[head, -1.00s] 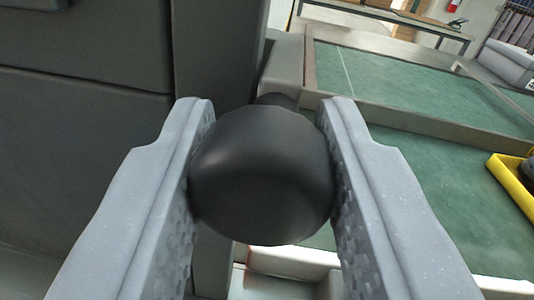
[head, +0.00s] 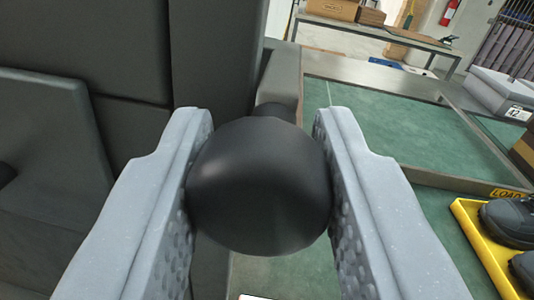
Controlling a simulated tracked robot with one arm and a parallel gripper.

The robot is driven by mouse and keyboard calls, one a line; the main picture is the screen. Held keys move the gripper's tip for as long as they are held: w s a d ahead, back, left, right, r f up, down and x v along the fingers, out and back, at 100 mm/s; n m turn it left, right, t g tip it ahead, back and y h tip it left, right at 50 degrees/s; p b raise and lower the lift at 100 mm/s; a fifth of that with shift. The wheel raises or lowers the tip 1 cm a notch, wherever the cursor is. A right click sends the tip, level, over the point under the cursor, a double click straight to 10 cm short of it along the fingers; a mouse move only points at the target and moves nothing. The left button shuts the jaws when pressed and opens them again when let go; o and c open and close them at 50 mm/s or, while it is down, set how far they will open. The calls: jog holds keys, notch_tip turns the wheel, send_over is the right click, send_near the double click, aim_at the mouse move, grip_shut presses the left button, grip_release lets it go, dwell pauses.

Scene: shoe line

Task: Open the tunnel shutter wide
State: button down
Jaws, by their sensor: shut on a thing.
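A round black knob (head: 260,190) fills the middle of the head view. My gripper (head: 262,135) is shut on it, with one pale grey finger on each side touching the knob. A short dark stem (head: 276,105) shows behind the knob. A dark grey panelled housing (head: 90,50) stands at the left, and a grey upright (head: 215,60) stands just behind the knob. A separate flat grey panel (head: 50,160) stands at the far left. I cannot tell which of these surfaces is the shutter, as the knob and fingers hide what is behind them.
A green-topped bench (head: 390,120) with a raised rim lies to the right. A yellow tray (head: 470,225) with black shoes (head: 510,220) sits at the lower right. A table with boxes (head: 335,10) and a fire extinguisher (head: 449,12) stand at the back.

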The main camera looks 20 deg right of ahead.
jog(key=c, duration=1.1)
grip_release()
jog(key=shift+a, duration=0.15)
jog(key=s+a, duration=0.1)
jog(key=s, duration=1.2)
jog(key=shift+s+a+p, duration=0.3)
jog(key=shift+a+p, duration=0.05)
jog(key=shift+p, duration=0.1)
notch_tip(320, 180, up, 20)
jog(key=d+y, duration=0.1)
jog(key=y, duration=0.3)
jog(key=s+d+r+g+h, duration=0.1)
jog(key=s+d+r, duration=0.5)
jog(key=r, duration=0.3)
jog(key=s+d+r+g, duration=0.1)
jog(key=s+d+r, duration=0.5)
jog(key=s+r, duration=0.3)
jog(key=shift+s+d+r+h, duration=0.25)
jog(key=shift+d+r+h, duration=0.1)
jog(key=shift+d+h, duration=0.05)
